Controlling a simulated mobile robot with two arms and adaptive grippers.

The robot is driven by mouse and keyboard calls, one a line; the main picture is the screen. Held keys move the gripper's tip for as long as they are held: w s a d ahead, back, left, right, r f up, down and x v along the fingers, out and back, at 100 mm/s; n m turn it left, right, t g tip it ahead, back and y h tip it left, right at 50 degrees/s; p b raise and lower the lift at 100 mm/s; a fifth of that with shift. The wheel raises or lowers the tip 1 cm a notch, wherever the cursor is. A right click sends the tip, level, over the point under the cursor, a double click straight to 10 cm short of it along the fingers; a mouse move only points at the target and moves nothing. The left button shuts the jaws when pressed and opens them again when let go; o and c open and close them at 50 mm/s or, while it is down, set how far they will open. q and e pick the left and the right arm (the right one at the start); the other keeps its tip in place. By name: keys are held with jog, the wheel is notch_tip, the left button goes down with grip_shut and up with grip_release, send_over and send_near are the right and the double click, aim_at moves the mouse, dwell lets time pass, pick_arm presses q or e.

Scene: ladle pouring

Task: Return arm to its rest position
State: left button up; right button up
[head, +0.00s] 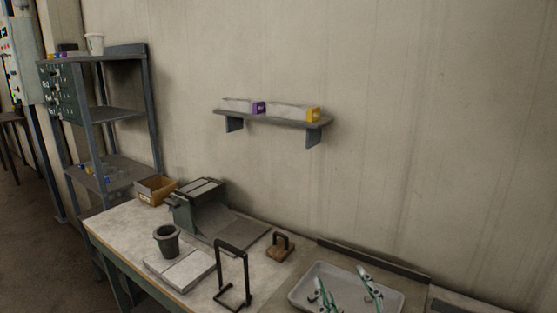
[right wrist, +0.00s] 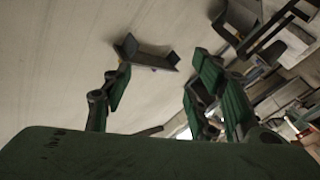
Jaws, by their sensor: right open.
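My right gripper (head: 340,277) shows at the lower right of the head view, its two green fingers apart in front of a grey tray (head: 298,291). In the right wrist view the right gripper (right wrist: 159,62) is also open, with nothing between its fingers. The wall and a tilted shelf show beyond the fingertips. The rest of the right arm is below the head view's edge. My left gripper is not in view. I cannot make out a ladle.
A workbench (head: 112,226) carries a dark grey cup (head: 167,243) on pale slabs (head: 184,275), a black wire stand (head: 232,275), a small block with a handle (head: 279,248) and a cardboard box (head: 155,190). A wall shelf (head: 275,117) is above; a metal rack (head: 112,112) stands left.

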jog(key=s+d+f+m+g+h, duration=0.1)
jog(key=s+d+f+m+g, duration=0.15)
jog(key=f, duration=0.35)
jog(key=s+d+f+m+g+h, duration=0.1)
jog(key=s+d+f+g+h, duration=0.15)
jog(key=f, duration=0.35)
jog(key=s+d+f+m+g, duration=0.1)
jog(key=s+f+g, duration=0.4)
jog(key=s+f, duration=0.4)
jog(key=s+d+f+m+g, duration=0.1)
jog(key=s+d+f+g, duration=0.1)
jog(key=s+f+g, duration=0.65)
jog(key=s+f+t, duration=0.1)
jog(key=s+f, duration=0.1)
jog(key=f, duration=1)
jog(key=s+f+t, duration=0.1)
jog(key=s+f, duration=0.1)
jog(key=f, duration=0.9)
jog(key=s+d+f+g, duration=0.1)
jog(key=s+d+f, duration=0.1)
jog(key=s+f, duration=1.5)
jog(key=shift+s+d+f, duration=0.35)
jog(key=shift+y, duration=0.25)
